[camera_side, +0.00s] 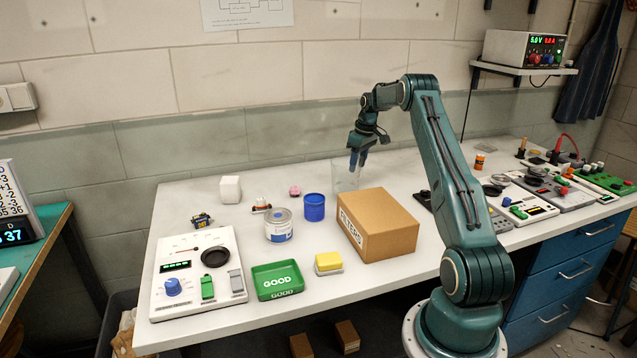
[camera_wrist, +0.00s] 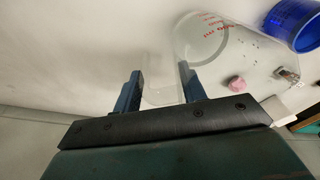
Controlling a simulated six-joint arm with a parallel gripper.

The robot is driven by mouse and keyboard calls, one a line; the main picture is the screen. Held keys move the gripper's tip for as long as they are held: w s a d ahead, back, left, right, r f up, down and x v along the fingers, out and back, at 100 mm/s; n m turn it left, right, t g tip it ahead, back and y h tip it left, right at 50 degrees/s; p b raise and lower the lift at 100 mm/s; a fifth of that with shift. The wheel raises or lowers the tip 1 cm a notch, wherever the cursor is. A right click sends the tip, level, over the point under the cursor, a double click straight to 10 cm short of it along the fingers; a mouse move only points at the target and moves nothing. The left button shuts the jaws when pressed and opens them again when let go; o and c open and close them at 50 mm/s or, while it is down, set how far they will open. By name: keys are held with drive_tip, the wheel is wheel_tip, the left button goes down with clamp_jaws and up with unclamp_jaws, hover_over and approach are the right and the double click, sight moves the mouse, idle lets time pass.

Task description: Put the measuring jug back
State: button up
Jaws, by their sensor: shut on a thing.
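The measuring jug (camera_side: 343,176) is a clear vessel behind the cardboard box in the side view. It also shows in the wrist view (camera_wrist: 203,42), with red markings on its wall. My gripper (camera_side: 358,160) points down at the jug's right side. In the wrist view my two blue fingers (camera_wrist: 160,76) stand either side of a clear part of the jug, which looks like its handle, and are shut on it. The jug looks upright. I cannot tell whether its base touches the bench.
A cardboard box (camera_side: 385,232) stands in front of the jug. A blue cup (camera_side: 314,208), a pink lump (camera_side: 295,190) and a tin (camera_side: 278,227) are to the left. A green tray (camera_side: 277,281) and yellow sponge (camera_side: 328,262) lie in front. Instruments (camera_side: 535,200) crowd the right.

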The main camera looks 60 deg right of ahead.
sight(348, 175)
drive_tip(key=shift+r, duration=0.1)
drive_tip(key=m, duration=0.2)
drive_tip(key=r+m, duration=0.1)
drive_tip(key=a+m, duration=0.1)
drive_tip(key=m, duration=0.1)
drive_tip(key=shift+s+r+m+h, duration=0.25)
drive_tip(key=shift+s+m+h, duration=0.05)
drive_tip(key=shift+s+h, duration=0.1)
drive_tip(key=s+a+r+m+g, duration=0.1)
drive_tip(key=s+a+r+m, duration=0.1)
drive_tip(key=m, duration=0.7)
drive_tip(key=s+a+r+m+g, duration=0.1)
drive_tip(key=s+a+r+m, duration=0.1)
drive_tip(key=m, duration=0.7)
drive_tip(key=shift+r+g+h, duration=0.3)
drive_tip(key=shift+r+h, duration=0.1)
drive_tip(key=shift+r, duration=0.2)
drive_tip(key=shift+f, duration=1.35)
drive_tip(key=shift+f, duration=0.15)
drive_tip(key=shift+f, duration=2.5)
